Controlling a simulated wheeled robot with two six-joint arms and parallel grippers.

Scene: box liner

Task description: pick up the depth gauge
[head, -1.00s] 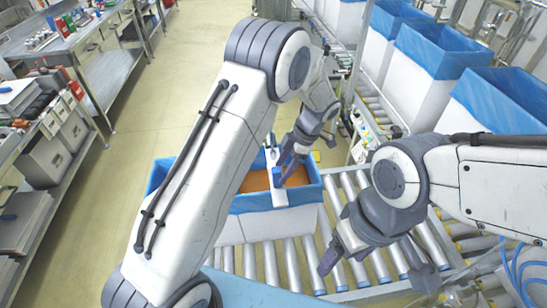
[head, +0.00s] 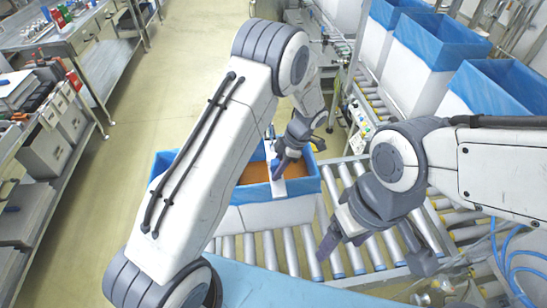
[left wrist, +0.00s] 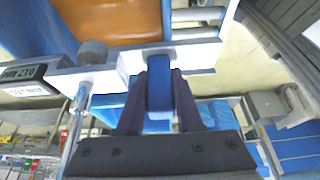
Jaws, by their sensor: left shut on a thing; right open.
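The depth gauge (head: 278,187) is a white bar with a blue grip and a dark digital display. In the head view it lies over the near rim of a blue-lined box (head: 240,204). My left gripper (left wrist: 159,78) is shut on the gauge's blue grip (left wrist: 159,98), which stands between its fingers. The white bar (left wrist: 197,58) runs across the left wrist view, with the display at the left. I cannot tell whether the bar touches the rim. My right gripper (head: 375,258) is open and empty over the rollers, right of the box.
The box holds an orange-brown filling (head: 252,170) and stands on a roller conveyor (head: 290,248). More blue-lined white boxes (head: 432,62) stand at the upper right. Shelves and a workbench (head: 75,50) line the left. The floor between is clear.

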